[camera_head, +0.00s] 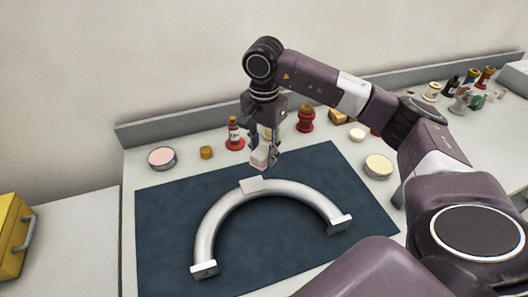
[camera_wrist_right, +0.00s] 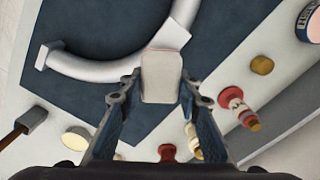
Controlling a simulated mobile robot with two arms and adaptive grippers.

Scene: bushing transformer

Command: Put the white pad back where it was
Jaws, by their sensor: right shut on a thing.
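The white pad (camera_wrist_right: 162,76) is a small, pale block with rounded edges, held between the fingertips of my right gripper (camera_wrist_right: 158,100). In the head view, the pad (camera_head: 260,157) shows at the gripper's lower end, above the back edge of the dark mat (camera_head: 165,215). A white, half-ring tube (camera_head: 217,211) with square end flanges lies on the mat. A flat block (camera_head: 257,186) sits at the top of its curve, just in front of and below the held pad. The wrist view shows the pad overlapping that block, so the gap between them is unclear. My left gripper is out of view.
A pink-topped round tin (camera_head: 162,158), a small brown jar (camera_head: 206,153) and a red-based bottle (camera_head: 234,134) stand behind the mat. A cream round tin (camera_head: 378,166) stands at right. Several bottles crowd the far right. A yellow case (camera_head: 12,235) is at far left.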

